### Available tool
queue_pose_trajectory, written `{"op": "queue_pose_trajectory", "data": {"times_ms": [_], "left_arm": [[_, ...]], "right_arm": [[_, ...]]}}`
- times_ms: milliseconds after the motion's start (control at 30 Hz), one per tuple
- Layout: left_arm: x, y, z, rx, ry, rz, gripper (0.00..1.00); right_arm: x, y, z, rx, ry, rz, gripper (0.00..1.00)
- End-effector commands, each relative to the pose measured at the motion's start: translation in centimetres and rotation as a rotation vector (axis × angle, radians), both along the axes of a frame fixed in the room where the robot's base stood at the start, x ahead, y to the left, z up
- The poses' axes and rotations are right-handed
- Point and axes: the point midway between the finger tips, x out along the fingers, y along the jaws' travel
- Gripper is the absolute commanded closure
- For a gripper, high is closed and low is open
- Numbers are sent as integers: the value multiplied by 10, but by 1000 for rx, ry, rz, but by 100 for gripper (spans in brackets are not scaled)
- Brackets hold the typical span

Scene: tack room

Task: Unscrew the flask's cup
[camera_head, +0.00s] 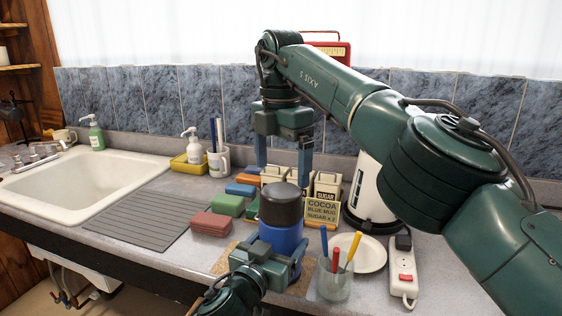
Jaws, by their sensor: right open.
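The flask (283,237) is blue and stands upright on a brown mat (226,261) near the counter's front. Its black cup (280,206) sits on top. My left gripper (270,250) comes in low from the front with its fingers at either side of the blue body, and looks closed on it; the contact is partly hidden. My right gripper (283,170) points down above and just behind the cup. Its two blue fingers are wide apart with nothing between them. The flask's lower front is hidden by my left gripper.
A glass with pens (334,283), a white plate (368,254) and a power strip (404,270) stand right of the flask. A cocoa sign (321,211) and canisters (327,186) stand behind. Coloured blocks (228,205) lie left. The ribbed drainer (145,221) is clear.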

Motion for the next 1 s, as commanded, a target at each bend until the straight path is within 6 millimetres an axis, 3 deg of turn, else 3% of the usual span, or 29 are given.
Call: {"op": "queue_pose_trajectory", "data": {"times_ms": [300,500,767,1000], "left_arm": [[0,0,-1,1,2,0,86],[0,0,-1,1,2,0,86],[0,0,-1,1,2,0,86],[0,0,-1,1,2,0,86]], "right_arm": [[0,0,0,1,0,-679,6],[0,0,0,1,0,-950,6],[0,0,-7,0,1,-1045,6],[0,-1,-33,0,3,-1043,6]]}}
